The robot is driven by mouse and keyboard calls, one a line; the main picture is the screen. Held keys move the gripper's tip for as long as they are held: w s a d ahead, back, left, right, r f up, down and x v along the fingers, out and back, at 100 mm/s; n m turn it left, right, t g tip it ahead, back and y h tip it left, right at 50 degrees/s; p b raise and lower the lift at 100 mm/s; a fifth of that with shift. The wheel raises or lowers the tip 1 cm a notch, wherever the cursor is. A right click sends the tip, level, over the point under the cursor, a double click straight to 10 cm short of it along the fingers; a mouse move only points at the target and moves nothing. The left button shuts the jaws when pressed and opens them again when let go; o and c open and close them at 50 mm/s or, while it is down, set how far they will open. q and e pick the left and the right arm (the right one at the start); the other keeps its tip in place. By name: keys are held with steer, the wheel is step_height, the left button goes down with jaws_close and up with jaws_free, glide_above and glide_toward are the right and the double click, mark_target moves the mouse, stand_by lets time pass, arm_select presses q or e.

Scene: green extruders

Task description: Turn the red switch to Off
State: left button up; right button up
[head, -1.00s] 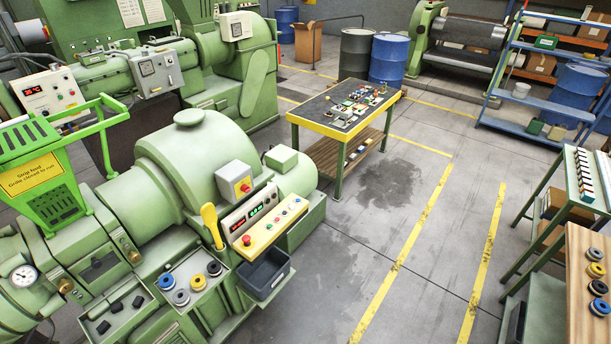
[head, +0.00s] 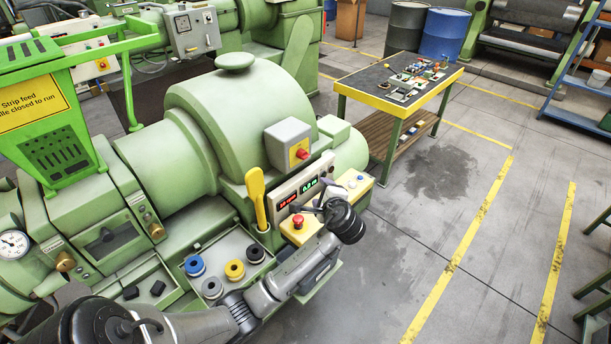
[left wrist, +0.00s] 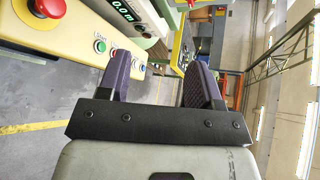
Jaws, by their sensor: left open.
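A grey switch box (head: 287,143) with a yellow plate and a red knob (head: 302,153) stands on the green extruder (head: 225,105). I cannot read the knob's setting. My left gripper (head: 318,206) is in front of the yellow control console (head: 357,180), to the right of and lower than the switch box, apart from the red knob. In the left wrist view the gripper (left wrist: 158,72) is open, with nothing between its two dark fingers. The switch box cannot be made out in that view. My right gripper is not in view.
A red mushroom button (head: 298,221) sits on the console close to my left gripper; it also shows in the wrist view (left wrist: 46,8). A yellow lever (head: 256,198) stands left of the console. A tray (head: 225,248) holds several rings. Open floor lies right.

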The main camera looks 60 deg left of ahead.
mark_target(306, 158)
arm_select(q)
steer(key=w+a+b, duration=0.1)
steer(key=a, duration=0.4)
steer(key=w+a+y+b, duration=0.1)
steer(key=w+a, duration=0.1)
steer(key=a, duration=0.4)
steer(key=w+a+g+y, duration=0.1)
steer(key=w+a, duration=0.1)
steer(key=a, duration=0.3)
steer(key=shift+a+f+b, duration=0.3)
steer(key=shift+a+b, duration=0.05)
steer(key=shift+b, duration=0.05)
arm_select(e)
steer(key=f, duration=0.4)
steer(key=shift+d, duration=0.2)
arm_select(q)
steer(key=shift+c, duration=1.3)
steer(key=c, duration=0.6)
steer(key=shift+c, duration=0.2)
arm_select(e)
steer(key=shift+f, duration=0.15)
